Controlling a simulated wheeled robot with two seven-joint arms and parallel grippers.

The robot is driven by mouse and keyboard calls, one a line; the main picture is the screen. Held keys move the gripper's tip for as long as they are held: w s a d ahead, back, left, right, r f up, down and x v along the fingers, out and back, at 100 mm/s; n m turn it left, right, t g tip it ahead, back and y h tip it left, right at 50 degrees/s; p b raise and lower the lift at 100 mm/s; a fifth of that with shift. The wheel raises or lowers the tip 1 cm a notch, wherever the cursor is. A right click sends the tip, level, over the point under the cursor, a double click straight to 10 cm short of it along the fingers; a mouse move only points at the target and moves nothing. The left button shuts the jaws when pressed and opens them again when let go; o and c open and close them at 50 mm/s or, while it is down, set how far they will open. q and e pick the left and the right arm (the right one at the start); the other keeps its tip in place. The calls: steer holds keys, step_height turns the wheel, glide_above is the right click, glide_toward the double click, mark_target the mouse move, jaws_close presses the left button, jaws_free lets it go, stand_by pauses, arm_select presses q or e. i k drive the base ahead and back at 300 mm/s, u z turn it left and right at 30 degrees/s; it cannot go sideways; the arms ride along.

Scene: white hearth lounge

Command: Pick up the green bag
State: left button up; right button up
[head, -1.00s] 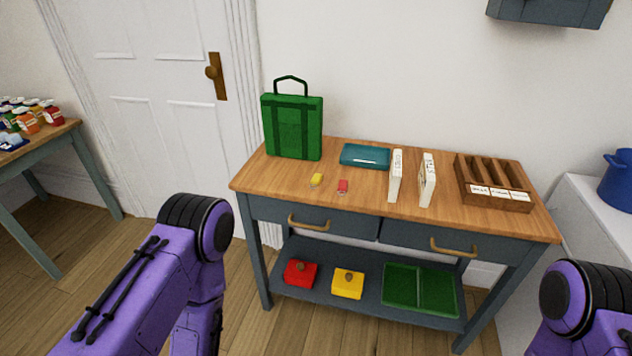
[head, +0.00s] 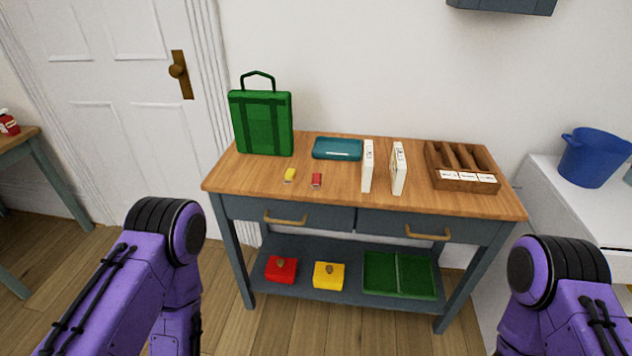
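The green bag (head: 264,125) stands upright on the back left of the wooden-topped table (head: 240,178), against the wall. Its single dark green handle loop (head: 258,78) stands up above it. Nothing hides the bag. My two purple arms come in at the lower left and lower right, in front of the table and apart from the bag. Neither gripper is in the picture, so I cannot see their fingers.
A teal case (head: 338,149), small yellow (head: 290,174) and red (head: 316,179) items, two white books (head: 398,168) and a wooden divided box (head: 462,181) share the tabletop. The lower shelf holds red (head: 281,269) and yellow (head: 328,275) boxes and a green tray (head: 400,275).

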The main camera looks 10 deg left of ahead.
mark_target(262, 120)
steer(key=u, duration=2.05)
steer(key=i, duration=2.2)
steer(key=z, duration=2.95)
